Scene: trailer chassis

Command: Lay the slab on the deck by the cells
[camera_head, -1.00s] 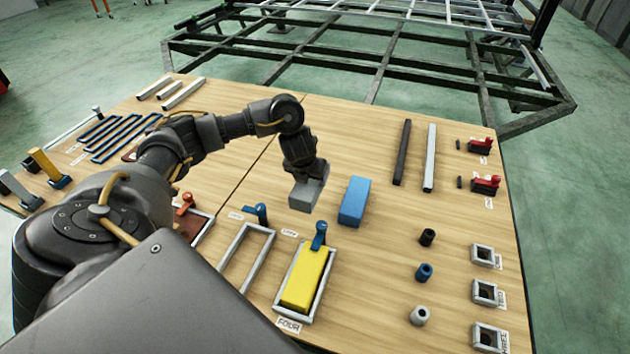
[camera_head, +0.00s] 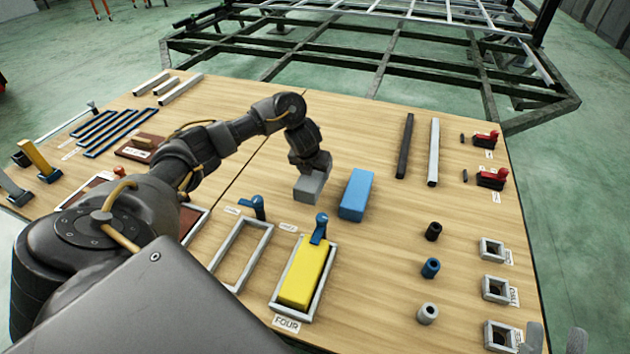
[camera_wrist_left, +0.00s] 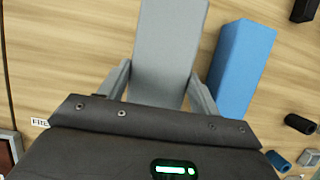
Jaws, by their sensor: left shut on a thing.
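A plain grey block (camera_head: 311,184), which appears to be the slab, is gripped by my left gripper (camera_head: 308,168) over the middle of the table. In the left wrist view the grey block (camera_wrist_left: 168,45) sits between the two fingers of the gripper (camera_wrist_left: 160,88). I cannot tell whether its underside touches the wood. A blue block (camera_head: 356,195) lies just to its right, apart from it. A yellow block (camera_head: 307,270) lies in a grey frame marked FOUR (camera_head: 274,303); an empty grey frame (camera_head: 236,255) is beside it. My right gripper (camera_head: 556,341) shows two parted fingertips at the bottom right edge.
Blue clamp levers (camera_head: 319,230) stand at the frames' far ends. A black bar (camera_head: 404,146) and a silver bar (camera_head: 433,152) lie to the right, with small cylinders (camera_head: 430,267) and square sockets (camera_head: 495,289) nearer. A brown board (camera_head: 137,148) lies left. A trailer chassis (camera_head: 400,70) stands behind.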

